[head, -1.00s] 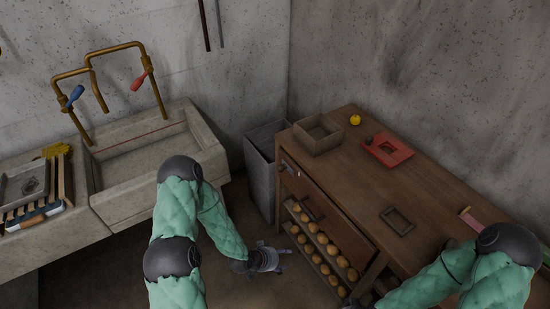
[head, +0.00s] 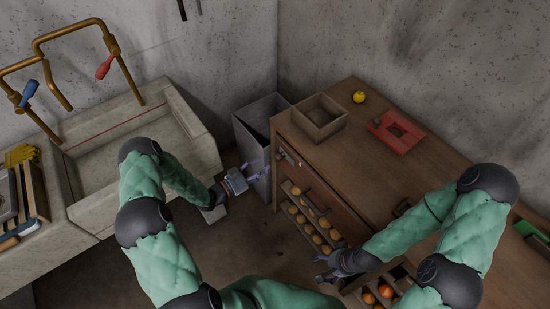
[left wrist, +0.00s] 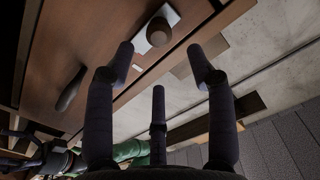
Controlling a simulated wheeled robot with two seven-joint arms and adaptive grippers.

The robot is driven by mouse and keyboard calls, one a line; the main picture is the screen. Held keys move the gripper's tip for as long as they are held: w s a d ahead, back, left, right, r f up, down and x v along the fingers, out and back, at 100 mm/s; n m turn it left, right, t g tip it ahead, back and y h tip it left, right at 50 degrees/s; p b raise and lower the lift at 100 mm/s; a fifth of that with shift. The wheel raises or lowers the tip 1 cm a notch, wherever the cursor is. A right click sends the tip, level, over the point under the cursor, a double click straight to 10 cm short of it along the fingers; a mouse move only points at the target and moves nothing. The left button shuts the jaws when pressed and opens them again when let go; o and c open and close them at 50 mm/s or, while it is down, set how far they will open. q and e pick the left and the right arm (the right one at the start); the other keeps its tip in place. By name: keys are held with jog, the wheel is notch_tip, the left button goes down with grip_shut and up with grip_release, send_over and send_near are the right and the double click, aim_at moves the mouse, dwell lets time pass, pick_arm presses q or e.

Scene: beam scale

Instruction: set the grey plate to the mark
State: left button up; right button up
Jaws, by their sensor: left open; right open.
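A small light grey plate with a round brown knob (left wrist: 160,36) is on the wooden cabinet front in the left wrist view. It shows small in the head view (head: 281,152), near the cabinet's upper left corner. I cannot make out a mark. My left gripper (head: 257,166) is open and empty in front of the grey bin and left of the cabinet. In the left wrist view its spread fingers (left wrist: 158,62) point toward the cabinet front, with the plate beyond the fingertips. My right gripper (head: 322,268) is open, low in front of the cabinet shelves.
The cabinet top (head: 350,160) holds an open wooden box (head: 320,117), a red tray (head: 397,133) and a yellow ball (head: 359,97). A drawer handle (left wrist: 71,89) is beside the plate. Shelves of round yellow items are below. A grey bin (head: 255,135) and stone sink (head: 140,148) stand left.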

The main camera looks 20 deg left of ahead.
aim_at(276, 159)
pick_arm(q)
jog(key=b+x, duration=0.1)
jog(key=x, duration=0.6)
jog(key=shift+w, duration=0.15)
